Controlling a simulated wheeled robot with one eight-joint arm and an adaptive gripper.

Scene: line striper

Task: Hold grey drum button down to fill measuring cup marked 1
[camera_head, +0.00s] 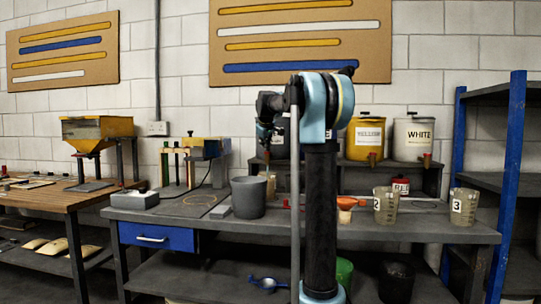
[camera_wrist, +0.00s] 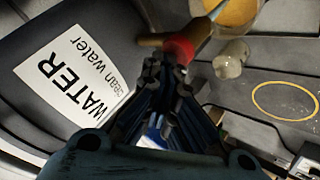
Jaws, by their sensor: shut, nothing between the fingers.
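The grey drum (camera_wrist: 35,90) fills the left of the wrist view, with a white label reading WATER, clean water. A red button (camera_wrist: 180,48) on its tap is just beyond the fingertips. My gripper (camera_wrist: 166,75) is shut and empty, its tips at or very near the button; I cannot tell whether it is pressed. In the head view my gripper (camera_head: 265,137) is in front of the dark drum (camera_head: 281,145), which my arm largely hides. A round yellowish thing (camera_wrist: 238,12) and a small pale cylinder (camera_wrist: 230,58) are near the tap. I cannot make out a cup marked 1.
A grey bucket (camera_head: 248,198), an orange funnel (camera_head: 348,202) and two marked measuring cups (camera_head: 386,207) (camera_head: 463,207) stand on the bench. Yellow (camera_head: 365,138) and white (camera_head: 412,139) drums are on the shelf to the right. A blue post (camera_head: 511,170) bounds the right side.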

